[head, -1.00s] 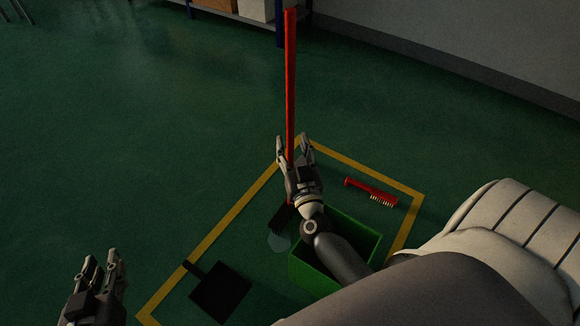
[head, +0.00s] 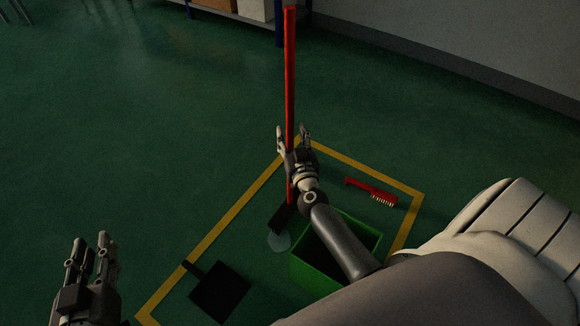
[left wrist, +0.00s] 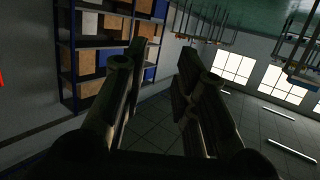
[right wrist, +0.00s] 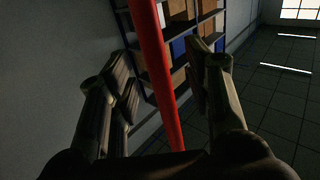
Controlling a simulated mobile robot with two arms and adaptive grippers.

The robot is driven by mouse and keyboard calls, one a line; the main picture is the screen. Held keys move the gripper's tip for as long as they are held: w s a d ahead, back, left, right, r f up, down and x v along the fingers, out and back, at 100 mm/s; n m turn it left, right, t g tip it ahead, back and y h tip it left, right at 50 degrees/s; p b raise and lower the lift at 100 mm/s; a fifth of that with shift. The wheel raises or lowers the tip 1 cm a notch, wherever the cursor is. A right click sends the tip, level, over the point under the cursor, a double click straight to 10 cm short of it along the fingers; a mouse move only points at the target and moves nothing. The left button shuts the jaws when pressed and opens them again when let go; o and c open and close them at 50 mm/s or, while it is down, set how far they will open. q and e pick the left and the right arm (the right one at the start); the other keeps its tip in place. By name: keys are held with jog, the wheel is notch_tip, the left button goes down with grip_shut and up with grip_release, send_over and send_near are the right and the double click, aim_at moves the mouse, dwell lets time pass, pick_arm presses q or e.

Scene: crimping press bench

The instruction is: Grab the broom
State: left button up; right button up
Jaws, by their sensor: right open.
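The broom has a long red handle (head: 290,75) that stands upright, with a dark head (head: 281,218) near the floor inside the yellow-marked area. My right gripper (head: 292,136) is open at the lower part of the handle. In the right wrist view the red handle (right wrist: 157,70) runs between the two spread fingers of my right gripper (right wrist: 165,88); whether a finger touches it I cannot tell. My left gripper (head: 92,246) is far to the left, away from the broom. In the left wrist view its fingers (left wrist: 160,70) are apart with nothing between them.
A green bin (head: 315,268) stands under my right forearm. A red hand brush (head: 372,192) lies to the right and a black dustpan (head: 219,292) to the lower left. A pale patch (head: 279,241) is on the floor by the broom head. Shelving (left wrist: 66,60) stands farther off.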

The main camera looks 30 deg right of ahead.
aim_at(291, 130)
jog(key=x, duration=0.1)
jog(key=b+x, duration=0.1)
jog(key=x, duration=0.1)
jog(key=shift+w+d+f+b, duration=0.3)
jog(key=shift+w+d, duration=0.1)
jog(key=shift+w, duration=0.15)
pick_arm(q)
notch_tip(291, 130, up, 8)
jog(key=d+t+h, duration=0.1)
jog(key=t, duration=0.4)
jog(key=shift+w+d+r, duration=0.15)
jog(key=shift+w+r, duration=0.05)
jog(key=shift+r, duration=0.05)
pick_arm(e)
jog(key=shift+c, duration=0.4)
grip_shut()
jog(key=shift+r, duration=0.2)
